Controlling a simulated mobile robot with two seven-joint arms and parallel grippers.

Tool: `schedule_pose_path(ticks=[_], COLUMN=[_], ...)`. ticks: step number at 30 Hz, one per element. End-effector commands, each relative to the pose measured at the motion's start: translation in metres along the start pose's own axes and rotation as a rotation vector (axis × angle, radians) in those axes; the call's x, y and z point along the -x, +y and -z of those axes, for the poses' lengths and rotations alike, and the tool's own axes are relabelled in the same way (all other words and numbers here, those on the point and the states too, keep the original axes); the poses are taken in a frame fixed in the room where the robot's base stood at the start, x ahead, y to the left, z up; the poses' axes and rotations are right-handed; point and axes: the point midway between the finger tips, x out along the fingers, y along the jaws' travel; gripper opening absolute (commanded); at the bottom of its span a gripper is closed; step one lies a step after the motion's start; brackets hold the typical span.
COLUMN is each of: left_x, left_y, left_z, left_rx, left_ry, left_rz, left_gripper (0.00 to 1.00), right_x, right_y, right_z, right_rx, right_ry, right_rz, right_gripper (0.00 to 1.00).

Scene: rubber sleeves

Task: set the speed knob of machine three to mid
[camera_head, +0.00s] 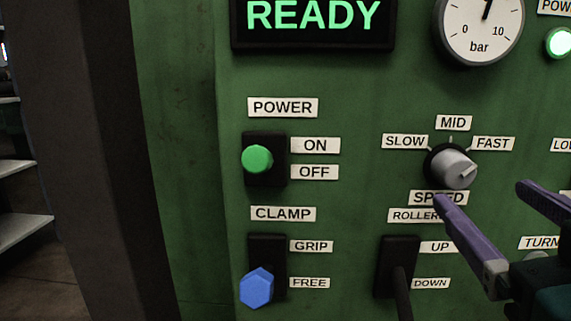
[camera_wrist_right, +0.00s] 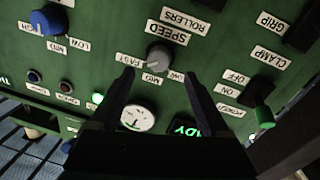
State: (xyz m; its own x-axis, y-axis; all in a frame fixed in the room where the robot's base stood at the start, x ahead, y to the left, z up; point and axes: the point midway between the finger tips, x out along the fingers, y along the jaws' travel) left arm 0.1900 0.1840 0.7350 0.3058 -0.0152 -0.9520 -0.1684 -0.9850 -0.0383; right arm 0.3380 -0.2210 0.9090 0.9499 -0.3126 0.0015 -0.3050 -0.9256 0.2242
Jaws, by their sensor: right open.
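The grey round speed knob (camera_head: 455,167) sits on the green machine panel, among the labels SLOW, MID and FAST. Its short mark seems to point up and right, towards FAST. In the right wrist view, which is upside down, the knob (camera_wrist_right: 158,57) lies ahead, between the lines of my fingers. My right gripper (camera_head: 482,198) is open and empty, just below and right of the knob in the head view. Its two purple fingers also show in the right wrist view (camera_wrist_right: 159,76), apart from the knob. My left gripper is not in view.
A black rollers lever (camera_head: 399,270) stands out below the knob, close to one finger. A green power button (camera_head: 257,159) and blue clamp handle (camera_head: 257,288) are at left. A READY display (camera_head: 313,17) and a bar gauge (camera_head: 483,25) are above.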

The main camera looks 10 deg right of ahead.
Motion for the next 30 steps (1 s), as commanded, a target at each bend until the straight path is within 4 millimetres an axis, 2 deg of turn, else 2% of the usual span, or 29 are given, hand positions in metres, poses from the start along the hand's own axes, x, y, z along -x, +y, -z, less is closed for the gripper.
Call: schedule_pose_path(ticks=[3, 9, 14, 21, 23, 30], left_x=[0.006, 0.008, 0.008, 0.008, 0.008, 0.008], left_y=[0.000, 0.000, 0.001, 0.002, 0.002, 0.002], left_z=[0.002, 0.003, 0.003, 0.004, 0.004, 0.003], left_rx=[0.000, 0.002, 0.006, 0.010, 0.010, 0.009], left_ry=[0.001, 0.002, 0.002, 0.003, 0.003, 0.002], left_rz=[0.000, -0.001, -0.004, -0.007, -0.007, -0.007], left_gripper=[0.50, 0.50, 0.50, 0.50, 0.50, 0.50], right_x=[-0.024, -0.052, -0.062, -0.063, -0.063, -0.062], right_y=[0.001, 0.001, 0.001, 0.001, 0.001, 0.001], right_z=[0.002, 0.001, 0.000, -0.001, -0.001, -0.001], right_rx=[0.003, 0.004, 0.001, 0.001, 0.001, 0.001], right_ry=[0.003, 0.000, -0.002, -0.003, -0.003, -0.003], right_rz=[-0.002, -0.002, -0.002, -0.001, -0.001, -0.001], right_gripper=[0.80, 0.80, 0.80, 0.80, 0.75, 0.48])
